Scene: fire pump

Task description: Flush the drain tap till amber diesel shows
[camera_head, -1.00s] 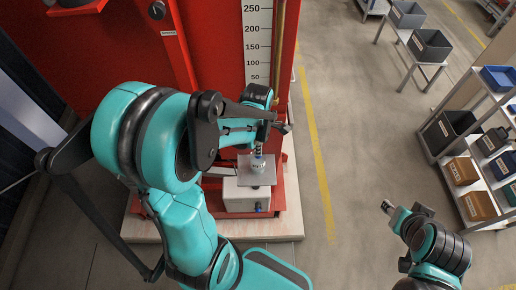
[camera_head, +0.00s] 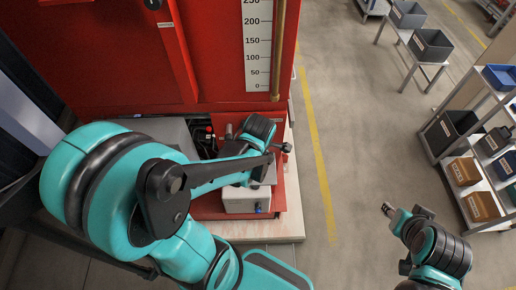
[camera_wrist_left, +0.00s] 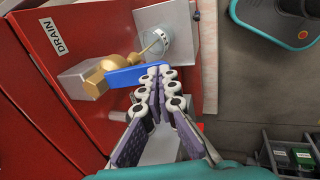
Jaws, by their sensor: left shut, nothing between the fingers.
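In the left wrist view a brass drain tap (camera_wrist_left: 96,83) with a flat blue lever (camera_wrist_left: 137,76) sits by a grey block. A small clear jar (camera_wrist_left: 157,42) with marks on its wall stands beside the tap on a metal plate (camera_wrist_left: 186,60). I cannot make out any amber liquid in it. My left gripper (camera_wrist_left: 158,72) is shut and empty, its tips at the end of the blue lever; I cannot tell whether they touch. In the head view my left arm hides the jar and tap. My right gripper (camera_head: 387,209) is over open floor, too small to read.
A red panel (camera_head: 100,60) with a level scale (camera_head: 258,45) and a brass pipe (camera_head: 279,50) stands behind. A white box (camera_head: 246,200) stands on the red base. A shelf of bins (camera_head: 460,171) is at the right. The floor between is clear.

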